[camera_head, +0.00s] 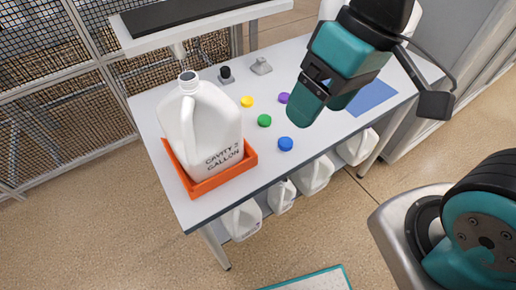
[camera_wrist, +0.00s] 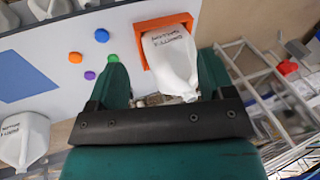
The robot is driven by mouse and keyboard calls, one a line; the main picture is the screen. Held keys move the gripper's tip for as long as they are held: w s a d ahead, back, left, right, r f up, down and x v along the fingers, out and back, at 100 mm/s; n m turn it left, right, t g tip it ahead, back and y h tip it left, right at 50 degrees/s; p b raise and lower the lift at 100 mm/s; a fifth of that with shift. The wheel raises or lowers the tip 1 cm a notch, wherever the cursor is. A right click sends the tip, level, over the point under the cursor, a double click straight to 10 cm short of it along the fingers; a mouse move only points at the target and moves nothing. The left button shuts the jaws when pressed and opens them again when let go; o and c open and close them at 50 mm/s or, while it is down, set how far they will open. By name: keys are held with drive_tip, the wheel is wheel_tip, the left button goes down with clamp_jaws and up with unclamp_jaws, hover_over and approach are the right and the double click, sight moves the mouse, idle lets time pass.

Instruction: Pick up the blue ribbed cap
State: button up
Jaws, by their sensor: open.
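The blue ribbed cap (camera_head: 285,143) lies on the light table near its front edge; its ribbing is too small to make out. In the wrist view the blue cap (camera_wrist: 101,35) is at upper left, outside the finger gap. My gripper (camera_head: 318,106) is open and empty above the table, behind and to the right of the cap in the head view. In the wrist view my gripper's (camera_wrist: 162,72) fingers are spread, with the white jug seen beyond the gap.
Green (camera_head: 264,120), yellow (camera_head: 247,101) and purple (camera_head: 284,97) caps lie near the blue one. An orange cap (camera_wrist: 75,57) shows only in the wrist view. A tall white jug (camera_head: 205,130) stands in an orange tray (camera_head: 215,182) at left. A blue mat (camera_head: 372,98) lies right.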

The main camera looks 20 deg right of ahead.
drive_tip(key=w+f+m+h, duration=0.1)
drive_tip(key=w+f+m, duration=0.3)
drive_tip(key=w+m, duration=0.25)
drive_tip(key=m+h+p, duration=0.1)
drive_tip(key=m+h, duration=0.2)
drive_tip(key=m, duration=0.6)
hover_over(286, 142)
drive_tip(key=f, duration=1.9)
drive_tip(key=shift+s+d, duration=0.1)
drive_tip(key=shift+d, duration=0.1)
drive_tip(key=shift+a+f+p, duration=0.2)
drive_tip(key=shift+f+p, duration=0.8)
drive_tip(key=shift+f, duration=1.95)
drive_tip(key=c, duration=1)
